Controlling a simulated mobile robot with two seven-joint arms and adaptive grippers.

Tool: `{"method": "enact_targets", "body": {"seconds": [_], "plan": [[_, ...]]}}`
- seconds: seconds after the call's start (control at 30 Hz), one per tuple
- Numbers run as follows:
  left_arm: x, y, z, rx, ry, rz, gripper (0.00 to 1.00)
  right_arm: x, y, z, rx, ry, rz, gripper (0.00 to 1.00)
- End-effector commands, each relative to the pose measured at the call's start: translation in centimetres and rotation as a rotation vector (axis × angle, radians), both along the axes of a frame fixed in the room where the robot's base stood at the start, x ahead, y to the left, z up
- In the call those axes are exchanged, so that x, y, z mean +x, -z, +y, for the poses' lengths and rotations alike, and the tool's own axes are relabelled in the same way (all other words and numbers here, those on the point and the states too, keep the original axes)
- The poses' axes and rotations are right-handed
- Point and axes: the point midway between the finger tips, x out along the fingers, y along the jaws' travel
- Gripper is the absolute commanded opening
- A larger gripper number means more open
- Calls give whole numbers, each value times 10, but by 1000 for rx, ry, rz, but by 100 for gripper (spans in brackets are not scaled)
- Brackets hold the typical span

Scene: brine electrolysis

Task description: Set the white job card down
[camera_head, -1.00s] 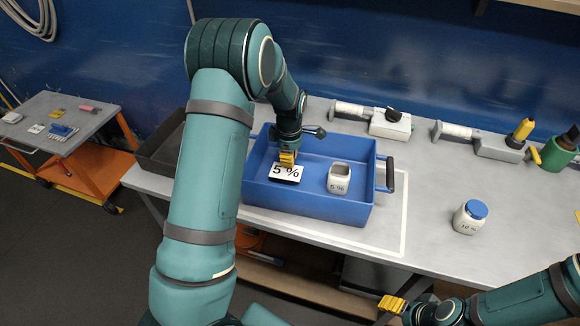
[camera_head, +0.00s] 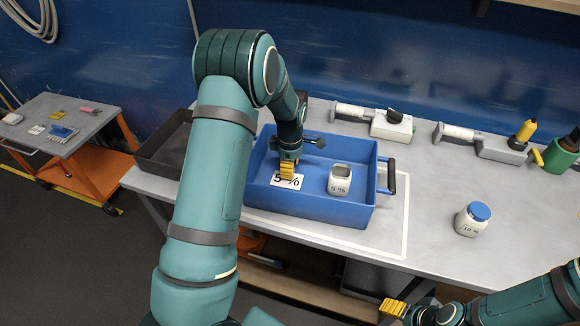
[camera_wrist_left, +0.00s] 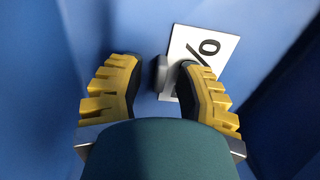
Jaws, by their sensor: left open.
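The white job card (camera_head: 297,184), printed "5 %", is in the blue tray (camera_head: 310,210), at its left part. It looks to be lying on the tray floor. My left gripper (camera_head: 287,175) is right above it and hides part of its print. In the left wrist view the fingers (camera_wrist_left: 160,92) are spread apart. The card (camera_wrist_left: 211,48) shows beyond the right finger, which overlaps it, and a small grey block (camera_wrist_left: 158,74) shows at the card's edge between the fingers. My right gripper (camera_head: 393,307) is at the lower right, away from the tray; its jaw gap is not clear.
A white open container (camera_head: 340,182) marked "5 %" stands in the tray, right of the card. A blue-lidded jar (camera_head: 472,219) marked "10 %" stands on the grey bench (camera_head: 430,225). A dark tray (camera_head: 163,150) is at the left. Devices line the bench's back.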

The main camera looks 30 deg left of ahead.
Motion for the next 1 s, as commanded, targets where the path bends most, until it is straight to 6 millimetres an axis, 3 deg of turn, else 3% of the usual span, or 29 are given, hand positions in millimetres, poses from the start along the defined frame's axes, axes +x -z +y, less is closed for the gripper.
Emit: {"method": "enact_targets", "body": {"seconds": [0.17, 0.6, 0.8, 1.0], "plan": [[1, -21, 0, 0, 0, -4, 34, -1, -6, 0, 0, -1, 2, 70], [2, -105, 1, 0, 0, -2, 34, -5, -24, 1, 3, -2, 11, 70], [2, -120, 1, 0, 0, 0, 34, -5, -27, 1, 3, -3, 13, 70], [2, -122, 1, 0, 0, 1, 34, -5, -27, 1, 3, -3, 14, 70]]}}
